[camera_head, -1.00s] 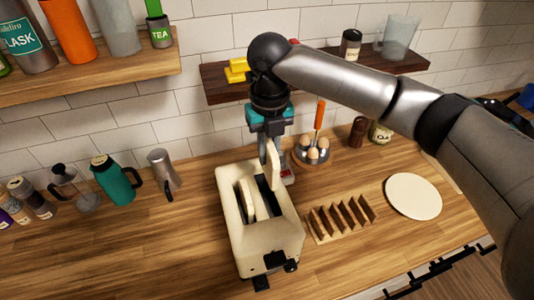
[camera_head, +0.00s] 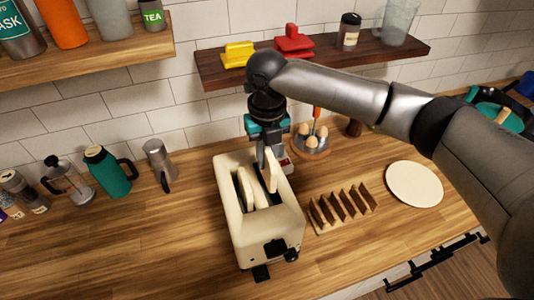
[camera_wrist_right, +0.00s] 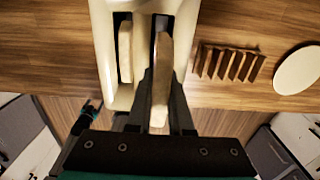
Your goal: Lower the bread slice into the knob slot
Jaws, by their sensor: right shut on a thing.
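The cream toaster (camera_head: 236,225) stands on the wooden counter, with two long slots on top; it also shows in the wrist view (camera_wrist_right: 104,35). One bread slice (camera_head: 246,189) sits in the left slot, its top standing out. My right gripper (camera_head: 266,142) is shut on another bread slice (camera_head: 270,172), held upright above the right slot. In the wrist view this slice (camera_wrist_right: 160,72) is between the fingers and lines up with the dark slot. Whether its lower edge is inside the slot is unclear. A dark knob (camera_head: 291,255) is on the toaster's near end.
A wooden rack (camera_head: 340,208) with several upright dividers and a white plate (camera_head: 414,184) lie to the right. An egg holder (camera_head: 312,143) stands behind. A green flask (camera_head: 108,173) and a metal jug (camera_head: 159,163) stand left. A dark shelf (camera_head: 215,72) hangs above.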

